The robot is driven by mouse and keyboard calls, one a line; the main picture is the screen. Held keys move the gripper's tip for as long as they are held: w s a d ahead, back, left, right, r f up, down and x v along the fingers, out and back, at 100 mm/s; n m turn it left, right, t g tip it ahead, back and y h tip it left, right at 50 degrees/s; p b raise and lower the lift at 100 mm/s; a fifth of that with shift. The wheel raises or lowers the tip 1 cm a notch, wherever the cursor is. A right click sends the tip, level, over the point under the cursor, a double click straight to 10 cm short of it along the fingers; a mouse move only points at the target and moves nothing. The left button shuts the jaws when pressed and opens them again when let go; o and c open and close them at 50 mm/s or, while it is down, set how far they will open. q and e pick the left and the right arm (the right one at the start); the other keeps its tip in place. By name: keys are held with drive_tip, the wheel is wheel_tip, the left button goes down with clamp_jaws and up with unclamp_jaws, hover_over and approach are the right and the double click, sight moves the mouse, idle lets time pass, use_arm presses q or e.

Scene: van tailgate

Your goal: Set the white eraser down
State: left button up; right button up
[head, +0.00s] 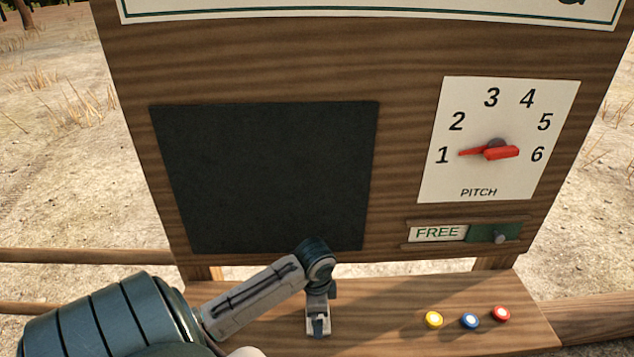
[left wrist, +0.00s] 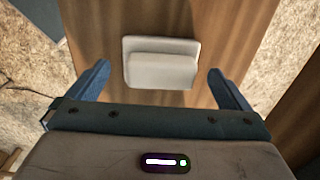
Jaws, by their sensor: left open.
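The white eraser (left wrist: 162,64) shows in the left wrist view on the wooden ledge. It is a pale block with a thinner raised edge along its far side. My left gripper (left wrist: 163,80) is open. Its two blue fingers stand to either side of the eraser, with a gap on each side, so neither appears to touch it. In the head view my left gripper (head: 318,322) points down at the ledge below the blackboard. The eraser is hard to tell apart from the gripper there. My right gripper is not in view.
A dark blackboard (head: 268,175), a pitch dial (head: 497,140) and a FREE slider (head: 462,233) are on the upright board.

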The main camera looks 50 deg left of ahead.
use_arm(q)
wheel_tip(320, 180, up, 8)
drive_tip(key=shift+s+r+b, duration=0.1)
drive_tip(key=shift+s+b, duration=0.05)
drive_tip(key=shift+b, duration=0.5)
drive_tip(key=shift+d+r, duration=0.15)
drive_tip(key=shift+r, duration=0.4)
idle(0.4)
